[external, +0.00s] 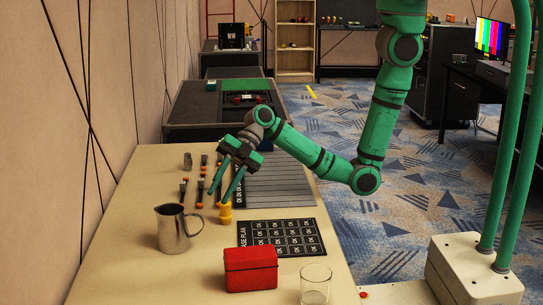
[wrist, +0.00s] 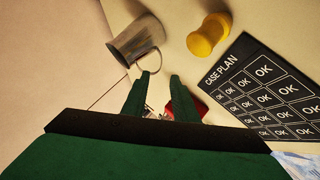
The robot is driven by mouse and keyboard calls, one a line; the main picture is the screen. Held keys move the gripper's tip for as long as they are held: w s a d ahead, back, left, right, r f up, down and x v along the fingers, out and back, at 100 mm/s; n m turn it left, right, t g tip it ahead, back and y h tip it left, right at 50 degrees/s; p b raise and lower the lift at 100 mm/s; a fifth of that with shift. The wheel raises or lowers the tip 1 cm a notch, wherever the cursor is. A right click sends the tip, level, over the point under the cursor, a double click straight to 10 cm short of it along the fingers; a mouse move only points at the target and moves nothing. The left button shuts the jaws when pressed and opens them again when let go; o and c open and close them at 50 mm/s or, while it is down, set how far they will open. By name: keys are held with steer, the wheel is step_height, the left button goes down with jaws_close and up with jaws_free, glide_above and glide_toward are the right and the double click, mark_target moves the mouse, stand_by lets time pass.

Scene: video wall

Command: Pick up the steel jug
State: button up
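The steel jug (external: 173,232) stands upright on the table at the left, its handle on the right side. In the wrist view the jug (wrist: 132,42) lies just beyond the fingertips, its handle nearest them. My gripper (external: 220,196) is open, with its two green fingers apart and nothing between them. In the external view it hangs above the table, behind and to the right of the jug. The open fingers also show in the wrist view (wrist: 159,76). They look clear of the jug; the exact gap cannot be told.
A yellow spool-like piece (external: 226,214) stands close under my gripper. A red box (external: 251,269), a clear glass (external: 315,285) and a black "case plan" card (external: 283,238) lie nearby. Several small tools (external: 184,188) stand behind the jug. The table left and front of the jug is clear.

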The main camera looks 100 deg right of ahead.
mark_target(180, 228)
steer(key=x, duration=1)
steer(key=shift+a+f, duration=0.25)
jaws_close()
steer(key=shift+w+r, duration=0.1)
steer(key=shift+r, duration=0.05)
stand_by(1.0)
